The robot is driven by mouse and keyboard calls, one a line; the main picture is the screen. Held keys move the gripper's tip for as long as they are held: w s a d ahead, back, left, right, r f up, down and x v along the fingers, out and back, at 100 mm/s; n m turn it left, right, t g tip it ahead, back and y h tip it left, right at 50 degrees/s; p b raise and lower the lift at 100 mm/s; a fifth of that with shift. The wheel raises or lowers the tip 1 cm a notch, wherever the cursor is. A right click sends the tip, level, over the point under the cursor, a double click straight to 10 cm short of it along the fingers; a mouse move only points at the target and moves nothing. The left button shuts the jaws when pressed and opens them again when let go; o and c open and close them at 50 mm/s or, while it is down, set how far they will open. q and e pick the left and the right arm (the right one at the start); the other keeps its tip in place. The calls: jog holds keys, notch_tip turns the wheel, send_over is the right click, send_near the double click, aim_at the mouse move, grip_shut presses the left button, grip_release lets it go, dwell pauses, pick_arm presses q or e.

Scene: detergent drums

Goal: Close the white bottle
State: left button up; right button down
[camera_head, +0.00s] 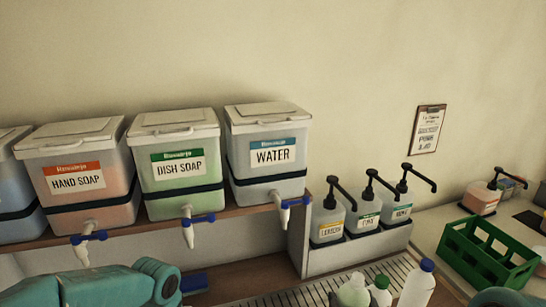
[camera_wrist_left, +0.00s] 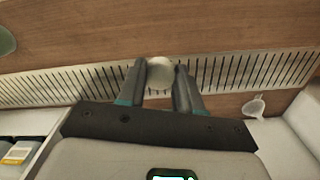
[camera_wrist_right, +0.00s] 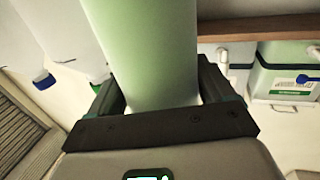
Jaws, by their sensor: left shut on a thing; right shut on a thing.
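A pale bottle with green contents (camera_head: 352,292) stands at the bottom of the head view, left of a green-capped bottle (camera_head: 380,292). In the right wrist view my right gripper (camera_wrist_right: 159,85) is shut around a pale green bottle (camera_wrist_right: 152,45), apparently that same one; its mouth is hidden. In the left wrist view my left gripper (camera_wrist_left: 160,82) is shut on a small round white thing (camera_wrist_left: 160,70), which looks like a cap, above the counter and drain grate. Neither gripper's fingertips show clearly in the head view.
A white bottle with a blue cap (camera_head: 418,285) stands at right. Labelled drums with blue-handled taps, such as the water drum (camera_head: 268,180), line the shelf behind. Pump bottles (camera_head: 368,212) stand in a holder, and a green crate (camera_head: 487,250) is at far right.

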jog(key=shift+a+r, duration=0.15)
jog(key=s+a+f+n+g+y, duration=0.2)
jog(key=a+n+g+y, duration=0.3)
jog(key=a+y, duration=0.3)
jog(key=s+a+f+n+g+y, duration=0.2)
jog(key=s+a+n+g+y, duration=0.1)
jog(key=a+n+y, duration=0.4)
jog(key=shift+s+a+f+n+g+y, duration=0.15)
jog(key=shift+a+f+n+g+y, duration=0.25)
jog(key=shift+a+g, duration=0.7)
jog(key=shift+a, duration=0.15)
